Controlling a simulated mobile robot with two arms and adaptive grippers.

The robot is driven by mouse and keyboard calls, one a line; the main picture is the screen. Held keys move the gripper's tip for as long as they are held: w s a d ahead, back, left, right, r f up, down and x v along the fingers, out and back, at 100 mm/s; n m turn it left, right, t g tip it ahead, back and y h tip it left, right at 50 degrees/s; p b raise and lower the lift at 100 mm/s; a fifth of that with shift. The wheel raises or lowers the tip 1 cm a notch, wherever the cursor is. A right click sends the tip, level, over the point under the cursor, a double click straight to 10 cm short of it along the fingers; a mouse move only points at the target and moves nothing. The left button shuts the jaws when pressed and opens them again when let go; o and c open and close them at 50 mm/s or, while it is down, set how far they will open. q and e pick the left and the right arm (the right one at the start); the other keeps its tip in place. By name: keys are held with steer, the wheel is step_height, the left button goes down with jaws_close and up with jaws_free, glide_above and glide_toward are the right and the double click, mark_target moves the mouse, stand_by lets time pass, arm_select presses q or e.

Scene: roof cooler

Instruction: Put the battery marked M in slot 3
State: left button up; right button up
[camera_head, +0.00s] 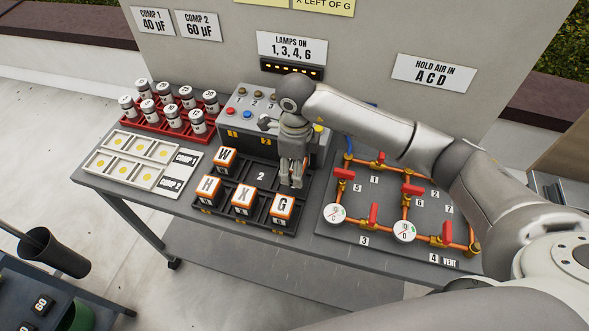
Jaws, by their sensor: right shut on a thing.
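The dark battery rack (247,223) stands in the middle of the table in the head view. Battery W (224,158) sits in its back row at the left. Batteries H (208,187), X (243,197) and G (283,207) stand along its front row. The back-row place marked 2 (261,176) is empty. My right gripper (291,183) points down over the right end of the back row, behind G. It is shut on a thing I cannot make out. It covers that place, and no number shows there. No letter M is visible. My left gripper is not in view.
A grey control box (245,135) with buttons stands close behind the rack. A pipe board (375,245) with red valves and gauges lies to the right, under my right arm. A red rack (150,128) of canisters and a white tray (105,176) are at the left.

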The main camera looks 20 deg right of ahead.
steer(key=shift+w+f, duration=0.35)
steer(key=shift+f, duration=0.05)
steer(key=shift+w+f+p, duration=0.15)
steer(key=shift+f+p, duration=0.2)
steer(key=shift+p, duration=0.05)
step_height(320, 180, down, 2)
steer(key=shift+f+p, duration=0.1)
steer(key=shift+p, duration=0.55)
steer(key=shift+f, duration=0.2)
steer(key=shift+f, duration=0.1)
steer(key=shift+f+b, duration=0.2)
steer(key=shift+b, duration=0.1)
steer(key=o, duration=1)
steer(key=shift+r, duration=0.1)
steer(key=shift+c, duration=0.2)
